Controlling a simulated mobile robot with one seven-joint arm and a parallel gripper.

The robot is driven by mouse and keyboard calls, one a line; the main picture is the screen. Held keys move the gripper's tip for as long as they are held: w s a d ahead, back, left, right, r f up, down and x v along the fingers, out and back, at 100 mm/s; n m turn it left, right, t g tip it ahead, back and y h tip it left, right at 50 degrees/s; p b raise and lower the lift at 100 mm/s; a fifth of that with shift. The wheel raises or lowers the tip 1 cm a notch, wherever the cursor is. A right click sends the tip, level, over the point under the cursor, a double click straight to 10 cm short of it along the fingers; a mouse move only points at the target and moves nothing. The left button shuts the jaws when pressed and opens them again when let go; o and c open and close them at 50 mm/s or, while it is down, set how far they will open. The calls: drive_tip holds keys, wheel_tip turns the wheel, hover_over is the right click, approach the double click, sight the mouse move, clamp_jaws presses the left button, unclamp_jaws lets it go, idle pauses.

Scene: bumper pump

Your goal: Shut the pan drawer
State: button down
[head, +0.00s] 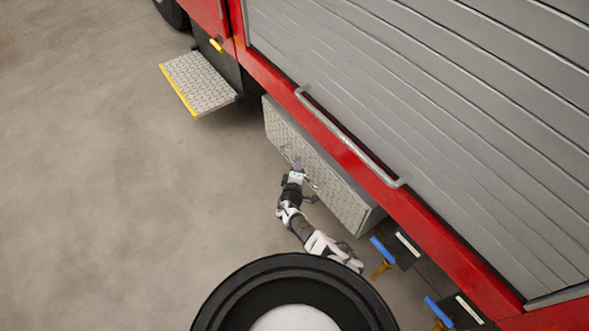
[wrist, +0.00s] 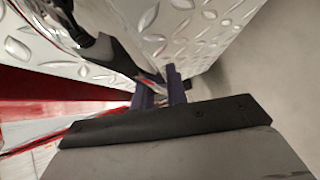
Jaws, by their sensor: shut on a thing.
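The pan drawer (head: 335,190) is a long tread-plate box low on the truck's side, under the red sill. Its front stands a little proud of the sill, and its right end shows a grey side face. My gripper (head: 298,166) is at the middle of the drawer front, shut on the drawer's thin handle (head: 314,185). The wrist view shows the purple fingers (wrist: 160,92) close together against the patterned drawer front (wrist: 190,30). A dark bar of the handle (wrist: 118,55) runs to the fingers. The exact grip point is partly hidden.
A tread-plate step (head: 200,82) with a yellow edge juts out at the left. A grey grab rail (head: 350,143) runs above the drawer, below the slatted shutter (head: 430,100). Blue-handled valves (head: 382,249) stick out at the right. The concrete floor (head: 120,200) is clear.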

drive_tip(key=shift+w+d, duration=0.4)
drive_tip(key=shift+d, duration=0.1)
drive_tip(key=c, duration=1.4)
unclamp_jaws()
drive_tip(key=shift+s, duration=0.1)
drive_tip(key=s+a+r+p, duration=0.2)
drive_tip(key=s+p, duration=0.5)
drive_tip(key=s, duration=0.6)
drive_tip(key=shift+s, duration=0.15)
